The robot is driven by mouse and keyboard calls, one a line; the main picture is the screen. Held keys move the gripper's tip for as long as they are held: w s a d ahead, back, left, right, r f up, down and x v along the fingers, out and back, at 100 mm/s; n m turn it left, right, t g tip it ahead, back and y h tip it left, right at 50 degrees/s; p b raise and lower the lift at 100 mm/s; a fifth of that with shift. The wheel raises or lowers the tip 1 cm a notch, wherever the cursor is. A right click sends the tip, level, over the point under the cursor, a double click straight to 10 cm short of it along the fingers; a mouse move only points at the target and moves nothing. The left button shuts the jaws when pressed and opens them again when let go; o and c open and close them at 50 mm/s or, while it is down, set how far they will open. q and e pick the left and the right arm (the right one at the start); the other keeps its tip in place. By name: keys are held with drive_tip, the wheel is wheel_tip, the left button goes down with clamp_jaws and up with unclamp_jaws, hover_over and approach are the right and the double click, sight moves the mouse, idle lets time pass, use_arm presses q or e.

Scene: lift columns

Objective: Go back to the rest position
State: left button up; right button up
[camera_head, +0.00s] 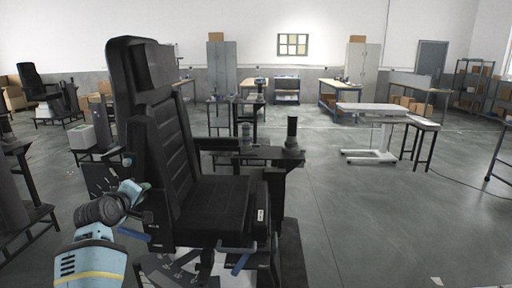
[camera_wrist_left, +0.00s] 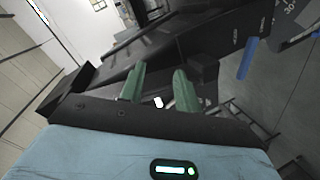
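My left arm comes in from the lower left in the head view, and my left gripper (camera_head: 136,192) is beside the lower left side of a black high-backed seat (camera_head: 218,200). In the left wrist view, the two green fingers of my left gripper (camera_wrist_left: 158,76) stand apart with nothing held between them. Dark parts lie close beyond the fingers, and I cannot tell whether they touch. My right gripper is in neither view.
The seat's black side console (camera_head: 262,153) and blue levers (camera_head: 238,250) are close by. A white table (camera_head: 386,110) stands further back right. Workbenches and grey cabinets line the far wall. The floor (camera_head: 390,215) at right is clear.

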use_arm(q)
drive_tip(key=s+d+f+m+g, duration=0.3)
drive_tip(key=s+f+m, duration=0.1)
drive_tip(key=s+f, duration=0.8)
drive_tip(key=s+d+f+m+g, duration=0.3)
drive_tip(key=s+f+g, duration=0.1)
drive_tip(key=s+f, duration=0.9)
drive_tip(key=s+d+f+m+g, duration=0.2)
drive_tip(key=s+d+m+g, duration=0.1)
drive_tip(key=s, duration=1.3)
drive_tip(key=s+d+f+m+g, duration=0.1)
drive_tip(key=s+d+m+g, duration=0.2)
drive_tip(key=s, duration=1.2)
drive_tip(key=w+d+f+t+h, duration=0.1)
drive_tip(key=w+d+f+t, duration=0.1)
drive_tip(key=w+f+t, duration=0.4)
drive_tip(key=shift+w+f+t, duration=0.25)
drive_tip(key=shift+f+t, duration=0.65)
drive_tip(key=shift+f, duration=1.25)
